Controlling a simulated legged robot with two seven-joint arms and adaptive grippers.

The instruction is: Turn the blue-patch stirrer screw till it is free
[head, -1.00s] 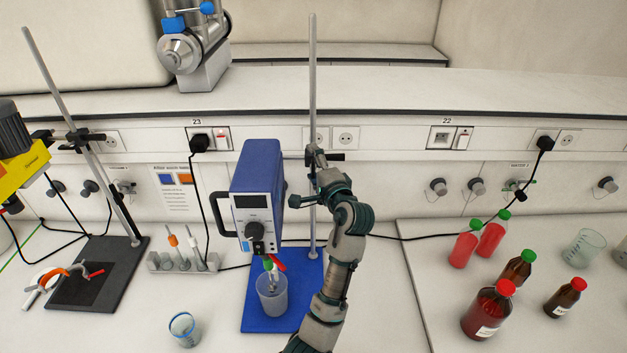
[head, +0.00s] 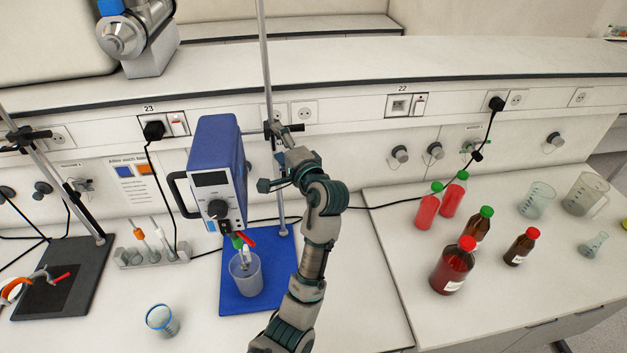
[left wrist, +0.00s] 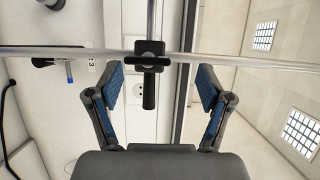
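The blue stirrer (head: 216,165) hangs on an upright metal rod (head: 264,60) above a blue base plate (head: 285,262). A dark clamp (head: 272,129) with a black screw (head: 297,128) joins it to the rod. In the left wrist view the black screw (left wrist: 149,92) points toward the camera between the fingers, below the rod (left wrist: 215,59). I cannot make out a blue patch on it. My left gripper (head: 273,163) is at the clamp; in its wrist view the gripper (left wrist: 159,78) is open, its blue-padded fingers apart from the screw on both sides. My right gripper is not in view.
A beaker (head: 245,275) stands under the stirrer, and a small beaker (head: 161,320) stands front left. A second stand (head: 70,270) is at the left. Bottles (head: 453,268) and glassware (head: 537,199) stand on the right bench. A black cable (head: 375,206) runs behind my arm.

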